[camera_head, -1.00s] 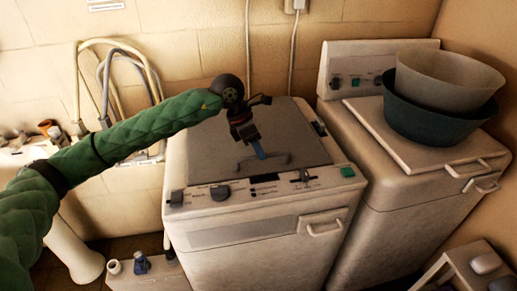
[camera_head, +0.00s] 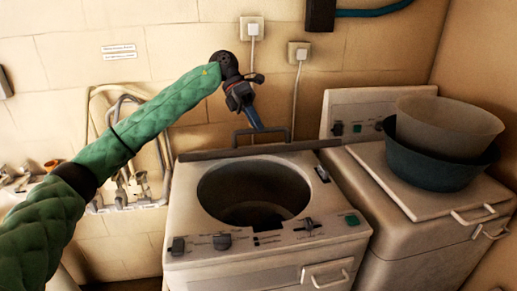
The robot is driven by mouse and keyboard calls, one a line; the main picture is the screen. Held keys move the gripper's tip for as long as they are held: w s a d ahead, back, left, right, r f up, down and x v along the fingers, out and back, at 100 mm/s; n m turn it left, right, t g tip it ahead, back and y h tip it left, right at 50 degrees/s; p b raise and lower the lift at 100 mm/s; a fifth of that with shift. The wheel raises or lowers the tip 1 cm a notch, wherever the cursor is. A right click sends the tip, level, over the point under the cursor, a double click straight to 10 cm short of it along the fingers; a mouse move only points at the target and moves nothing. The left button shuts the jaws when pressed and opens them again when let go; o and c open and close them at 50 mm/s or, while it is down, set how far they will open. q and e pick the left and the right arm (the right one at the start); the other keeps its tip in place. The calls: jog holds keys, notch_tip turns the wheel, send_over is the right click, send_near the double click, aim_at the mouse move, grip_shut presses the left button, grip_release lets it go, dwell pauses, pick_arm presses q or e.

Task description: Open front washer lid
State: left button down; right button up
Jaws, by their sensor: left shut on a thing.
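The front washer (camera_head: 265,265) stands in the middle. Its lid (camera_head: 205,153) is raised at the back and shows nearly edge-on as a thin dark strip. The round drum opening (camera_head: 254,196) is uncovered. The lid's handle (camera_head: 285,131) sticks up above the strip. My left gripper (camera_head: 256,124) is above the lid, with its blue fingers pointing down at the handle and shut on it; the exact contact is small in view. My right gripper is not in view.
A second washer (camera_head: 420,245) stands at the right with its own lid (camera_head: 400,190) down. Two stacked basins, a pale one (camera_head: 447,125) and a dark teal one (camera_head: 440,165), sit on it. Hoses and taps (camera_head: 125,180) are at the left by the wall.

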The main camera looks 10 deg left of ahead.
pick_arm(q)
jog(key=w+r, duration=0.1)
jog(key=w+a+r, duration=0.1)
jog(key=r, duration=0.1)
jog(key=shift+w, duration=0.35)
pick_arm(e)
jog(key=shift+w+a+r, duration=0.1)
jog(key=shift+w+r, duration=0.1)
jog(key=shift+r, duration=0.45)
